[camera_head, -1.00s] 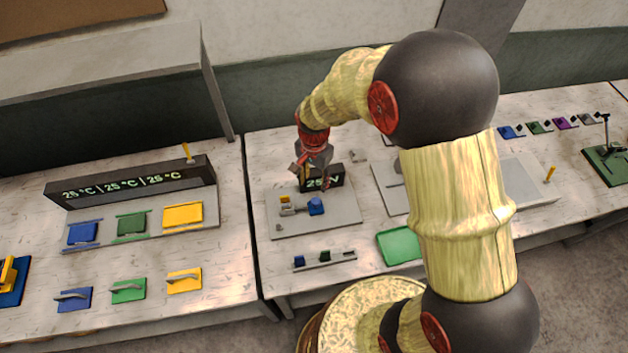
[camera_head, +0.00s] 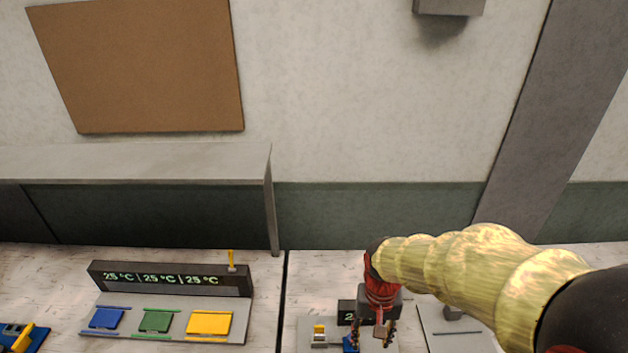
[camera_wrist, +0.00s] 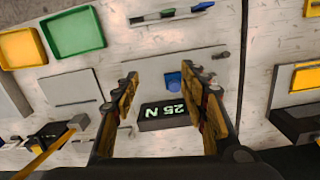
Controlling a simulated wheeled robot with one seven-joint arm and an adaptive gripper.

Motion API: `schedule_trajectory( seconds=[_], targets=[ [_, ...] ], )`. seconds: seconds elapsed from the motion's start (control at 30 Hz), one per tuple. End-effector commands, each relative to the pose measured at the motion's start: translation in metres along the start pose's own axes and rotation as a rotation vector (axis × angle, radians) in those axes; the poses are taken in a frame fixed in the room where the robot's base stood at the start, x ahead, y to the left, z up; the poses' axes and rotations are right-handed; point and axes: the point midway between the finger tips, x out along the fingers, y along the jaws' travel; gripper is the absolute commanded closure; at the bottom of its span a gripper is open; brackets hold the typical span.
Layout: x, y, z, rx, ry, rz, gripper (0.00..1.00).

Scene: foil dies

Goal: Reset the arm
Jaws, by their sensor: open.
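My gripper (camera_head: 373,337) hangs pointing down over the right-hand bench, above the grey plate with the small force display. In the wrist view my gripper (camera_wrist: 164,100) shows two wooden-looking fingers spread apart with nothing between them. Beyond the fingertips lie the display reading 25 N (camera_wrist: 168,112) and a blue block (camera_wrist: 173,81) on the grey plate (camera_wrist: 150,70). My arm stretches in from the right of the head view and hides part of the bench.
A temperature display (camera_head: 165,279) stands behind blue (camera_head: 107,318), green (camera_head: 155,321) and yellow (camera_head: 209,323) plates on the left bench. A grey shelf (camera_head: 130,165) juts out above it. In the wrist view, green (camera_wrist: 73,33) and yellow (camera_wrist: 21,48) trays lie at upper left.

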Motion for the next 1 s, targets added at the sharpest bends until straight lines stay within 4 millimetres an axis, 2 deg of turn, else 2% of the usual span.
schedule_trajectory(
  seconds=[0.3,0.6,0.8,1.0],
  targets=[
    [-0.033,0.031,0.050,-0.176,0.170,-0.027,0.56],
    [-0.043,0.055,0.089,-0.174,0.388,-0.040,0.56],
    [-0.052,0.064,0.097,-0.141,0.527,-0.046,0.56],
    [-0.051,0.068,0.098,-0.128,0.550,-0.045,0.56]
  ],
)
